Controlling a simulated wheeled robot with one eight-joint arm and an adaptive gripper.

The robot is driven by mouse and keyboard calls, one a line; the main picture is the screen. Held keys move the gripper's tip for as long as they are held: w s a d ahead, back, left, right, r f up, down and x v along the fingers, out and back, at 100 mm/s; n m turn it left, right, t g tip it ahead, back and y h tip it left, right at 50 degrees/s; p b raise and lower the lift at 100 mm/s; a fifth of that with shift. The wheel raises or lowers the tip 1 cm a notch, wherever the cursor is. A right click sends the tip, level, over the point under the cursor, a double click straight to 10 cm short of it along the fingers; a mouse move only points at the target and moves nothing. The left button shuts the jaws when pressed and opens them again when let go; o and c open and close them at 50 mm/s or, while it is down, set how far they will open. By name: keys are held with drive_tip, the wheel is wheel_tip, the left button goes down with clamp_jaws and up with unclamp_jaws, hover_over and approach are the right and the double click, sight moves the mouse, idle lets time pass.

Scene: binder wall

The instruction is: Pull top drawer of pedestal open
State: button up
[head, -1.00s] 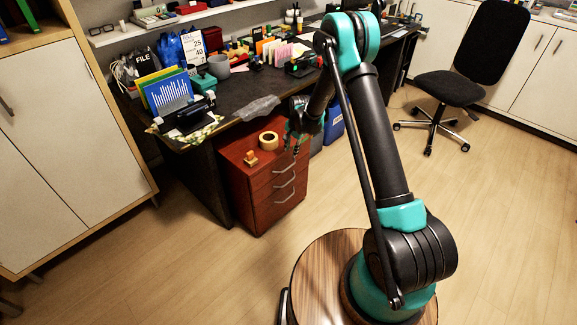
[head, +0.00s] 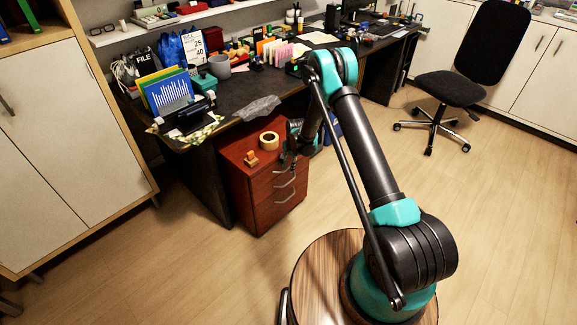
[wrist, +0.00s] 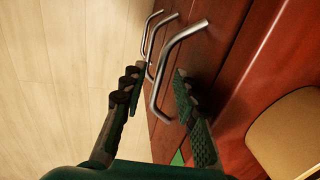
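The red-brown wooden pedestal (head: 240,192) stands under the front of the desk, with silver bar handles down its drawer fronts. Its drawers look shut. My gripper (head: 290,160) is at the upper part of the drawer fronts, hiding much of the top drawer in the head view. In the wrist view my gripper (wrist: 155,76) is open, its two dark fingers apart. The top drawer's handle (wrist: 160,72) appears between the fingertips in that view; I cannot tell whether they touch it. The lower handles (wrist: 150,36) show beyond it.
A tape roll (head: 268,140) and a wooden stamp (head: 251,158) sit on the pedestal. The dark desk (head: 250,92) above holds folders and many small items. An office chair (head: 455,88) stands at the right. The floor (head: 190,265) before the pedestal is clear.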

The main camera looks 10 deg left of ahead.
clamp_jaws()
idle(0.5)
